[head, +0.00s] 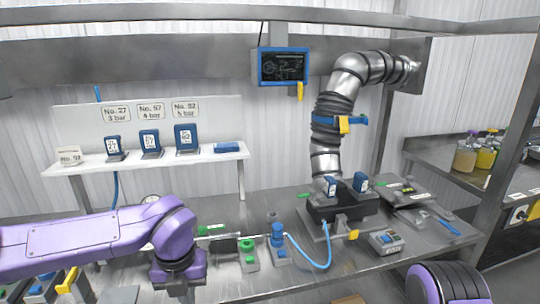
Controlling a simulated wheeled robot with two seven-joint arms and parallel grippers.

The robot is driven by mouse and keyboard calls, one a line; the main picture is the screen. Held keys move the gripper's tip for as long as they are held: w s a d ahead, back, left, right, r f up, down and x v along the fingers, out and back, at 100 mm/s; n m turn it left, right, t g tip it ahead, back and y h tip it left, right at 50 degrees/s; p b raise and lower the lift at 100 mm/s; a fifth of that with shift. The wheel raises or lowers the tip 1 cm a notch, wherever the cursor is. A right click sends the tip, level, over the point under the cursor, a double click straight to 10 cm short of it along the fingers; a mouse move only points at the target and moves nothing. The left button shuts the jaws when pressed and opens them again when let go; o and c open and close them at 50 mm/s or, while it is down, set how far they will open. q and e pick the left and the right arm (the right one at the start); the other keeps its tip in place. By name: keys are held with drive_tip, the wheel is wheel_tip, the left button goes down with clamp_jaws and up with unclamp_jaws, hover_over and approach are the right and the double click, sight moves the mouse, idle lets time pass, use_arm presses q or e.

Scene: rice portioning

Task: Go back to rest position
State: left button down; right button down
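No rice or bowl can be made out. The pictures show a metal workbench (235,283) instead.
On the bench stand a black fixture (343,207), a green-topped button block (248,258) and a blue fitting (278,236) with a hose. A white shelf (75,167) holds blue devices. A jointed metal duct (349,78) hangs behind. Jars (465,157) stand right.

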use_arm(q)
wheel_tip(320, 180, down, 14)
drive_tip(key=w+a+m+t+y, duration=0.25)
drive_tip(key=m+t, duration=0.25)
drive_tip(key=m, duration=0.7)
drive_tip(key=s+f+m+b, duration=0.2)
drive_tip(key=s+f+m, duration=0.4)
drive_tip(key=f, duration=0.4)
drive_tip(key=s+a+f+m+g, duration=0.1)
drive_tip(key=s+a+f+m, duration=0.4)
drive_tip(key=s, duration=0.5)
drive_tip(key=s+a+f+m+g+b, duration=0.1)
drive_tip(key=s+a+f+m, duration=0.5)
drive_tip(key=s+f+m, duration=0.1)
drive_tip(key=s+m+y, duration=0.1)
drive_tip(key=s, duration=0.1)
drive_tip(key=shift+s+b, duration=0.3)
drive_tip(key=shift+s, duration=0.05)
use_arm(e)
drive_tip(key=f, duration=0.3)
drive_tip(key=shift+w+f, duration=0.35)
